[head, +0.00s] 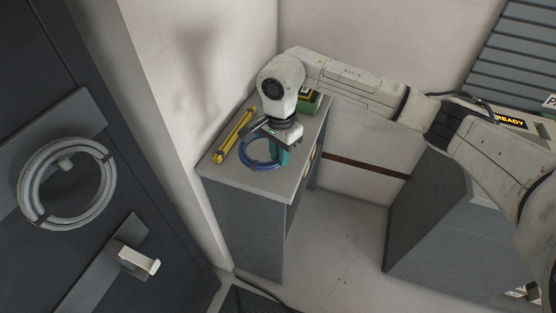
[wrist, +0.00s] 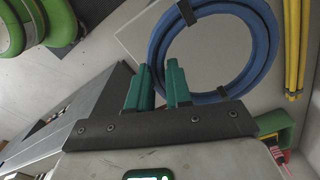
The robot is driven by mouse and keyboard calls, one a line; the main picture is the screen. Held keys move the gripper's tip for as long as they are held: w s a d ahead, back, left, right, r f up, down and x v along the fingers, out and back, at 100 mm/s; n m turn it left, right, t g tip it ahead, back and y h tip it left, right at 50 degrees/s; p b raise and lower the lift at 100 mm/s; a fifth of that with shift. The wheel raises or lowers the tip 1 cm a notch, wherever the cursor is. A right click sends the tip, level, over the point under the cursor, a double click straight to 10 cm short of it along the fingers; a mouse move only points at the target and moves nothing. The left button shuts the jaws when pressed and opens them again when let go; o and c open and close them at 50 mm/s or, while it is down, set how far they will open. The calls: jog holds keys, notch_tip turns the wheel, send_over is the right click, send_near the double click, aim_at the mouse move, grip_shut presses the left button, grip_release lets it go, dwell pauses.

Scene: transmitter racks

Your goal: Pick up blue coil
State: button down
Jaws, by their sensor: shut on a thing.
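The blue coil (head: 246,160) is a ring of blue cable with dark bands, at the front of the small grey cabinet's light top. It also shows large in the wrist view (wrist: 268,45), at the top right. My gripper (head: 274,152), with teal fingers, points down at the coil's right side. In the wrist view my gripper (wrist: 159,78) is shut on the coil, whose near side passes between the fingertips. Part of the coil is hidden behind a finger. I cannot tell whether the coil is clear of the top.
A yellow tool or bar (head: 235,132) lies left of the coil. A green box (head: 308,101) stands at the back of the cabinet top (head: 222,174). A wall is close behind. A dark door with a grey ring (head: 31,187) is at the left. Open floor (head: 335,230) lies at the right.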

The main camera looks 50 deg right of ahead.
jog(key=s+a+r+b, duration=0.2)
jog(key=s+a+r, duration=0.4)
jog(key=s+a, duration=0.1)
jog(key=shift+s+r+b, duration=0.25)
jog(key=shift+s+b, duration=0.1)
jog(key=shift+s, duration=0.4)
jog(key=shift+w+a, duration=0.1)
